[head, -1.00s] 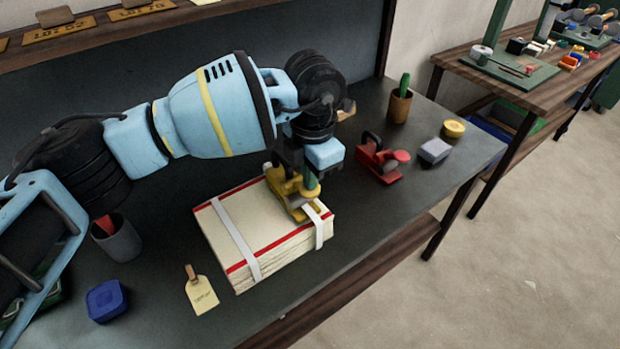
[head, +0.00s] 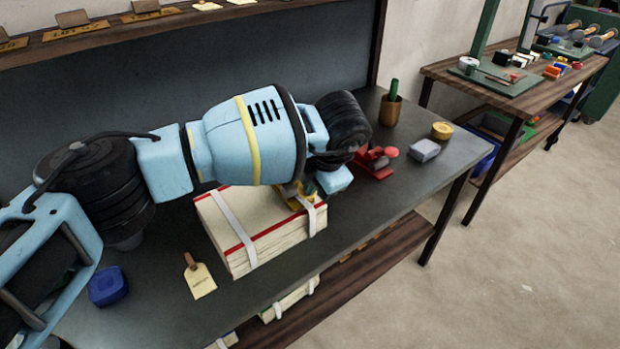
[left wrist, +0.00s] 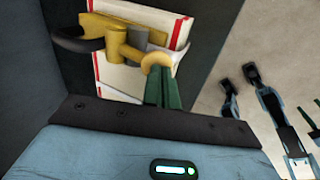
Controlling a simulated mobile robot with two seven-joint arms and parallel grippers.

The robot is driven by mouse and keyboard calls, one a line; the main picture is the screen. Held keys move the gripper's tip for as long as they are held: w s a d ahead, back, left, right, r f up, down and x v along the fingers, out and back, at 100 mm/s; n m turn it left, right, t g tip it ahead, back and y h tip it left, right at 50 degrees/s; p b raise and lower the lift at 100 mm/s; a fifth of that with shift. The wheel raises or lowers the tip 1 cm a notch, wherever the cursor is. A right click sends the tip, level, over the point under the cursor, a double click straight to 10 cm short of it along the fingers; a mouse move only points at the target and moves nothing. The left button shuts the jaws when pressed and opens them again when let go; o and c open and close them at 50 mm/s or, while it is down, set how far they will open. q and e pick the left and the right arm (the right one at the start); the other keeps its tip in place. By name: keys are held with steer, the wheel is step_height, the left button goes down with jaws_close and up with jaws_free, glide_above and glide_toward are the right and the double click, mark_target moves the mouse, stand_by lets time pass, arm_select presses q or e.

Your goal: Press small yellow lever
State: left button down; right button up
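A yellow strapping tool (head: 292,200) sits on the front right part of a bound stack of cream sheets (head: 225,222) with red edges and white straps. In the left wrist view the tool (left wrist: 122,45) has a black handle and a small curved yellow lever (left wrist: 158,60). My left gripper (left wrist: 163,72) shows there as narrow green fingers, together, with their tips at the lever; whether they touch it is unclear. In the head view my left arm covers much of the tool and the gripper.
A red tool (head: 375,162), a grey block (head: 424,150), a yellow round tin (head: 442,130) and a brown pot (head: 389,110) stand right of the stack. A blue box (head: 107,286) and a tag (head: 199,280) lie at the left front. The bench's front right is clear.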

stand_by(0.3)
arm_select(q)
steer(key=shift+r+p, duration=0.3)
steer(key=shift+r, duration=0.45)
